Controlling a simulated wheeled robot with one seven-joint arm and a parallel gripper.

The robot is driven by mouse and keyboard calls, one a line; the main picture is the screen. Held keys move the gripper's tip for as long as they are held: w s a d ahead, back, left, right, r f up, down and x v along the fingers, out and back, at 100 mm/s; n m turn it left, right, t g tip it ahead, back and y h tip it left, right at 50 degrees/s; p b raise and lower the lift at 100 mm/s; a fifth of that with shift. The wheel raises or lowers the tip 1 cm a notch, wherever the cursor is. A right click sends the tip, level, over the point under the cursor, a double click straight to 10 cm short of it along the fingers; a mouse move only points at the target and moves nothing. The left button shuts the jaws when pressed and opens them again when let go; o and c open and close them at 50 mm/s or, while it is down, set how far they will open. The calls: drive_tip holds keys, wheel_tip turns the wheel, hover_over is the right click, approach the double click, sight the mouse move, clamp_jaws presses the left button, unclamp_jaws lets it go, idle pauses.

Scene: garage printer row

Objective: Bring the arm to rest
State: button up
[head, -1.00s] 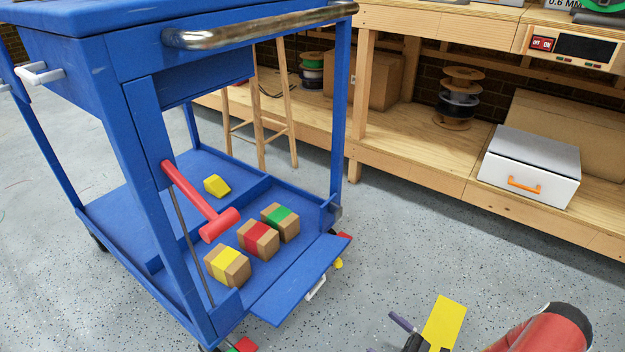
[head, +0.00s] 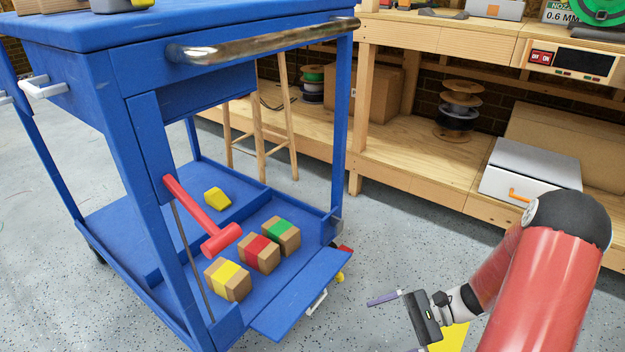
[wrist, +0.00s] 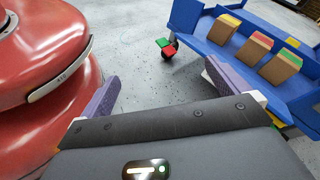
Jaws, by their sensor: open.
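My red arm (head: 545,275) reaches in from the lower right of the head view, bent at the elbow. My gripper (head: 398,325) is at its end, above the grey floor and to the right of the blue cart. Its purple fingers stand wide apart in the wrist view (wrist: 163,85), with only floor seen between them. Nothing is held. In the head view the second finger is partly cut off by the lower edge.
The blue cart (head: 290,315) stands close left, its hinged flap down. A wooden bench (head: 420,172) stands behind.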

drive_tip(key=s+r+n+t+h+p, duration=0.2)
drive_tip(key=s+r+n+h+p, duration=0.1)
drive_tip(key=r, duration=0.9)
drive_tip(key=s+a+r+n+t+h+p, duration=0.1)
drive_tip(key=s+r+n+t+h+p, duration=0.2)
drive_tip(key=r, duration=0.9)
drive_tip(key=s+r+n+t+h+p, duration=0.3)
drive_tip(key=s+r+n+h+p, duration=0.2)
drive_tip(key=r+h, duration=0.3)
wheel_tip(320, 180, up, 5)
drive_tip(key=shift+a+f+h+p, duration=0.15)
drive_tip(key=shift+h+p, duration=0.15)
drive_tip(key=shift+p, duration=0.35)
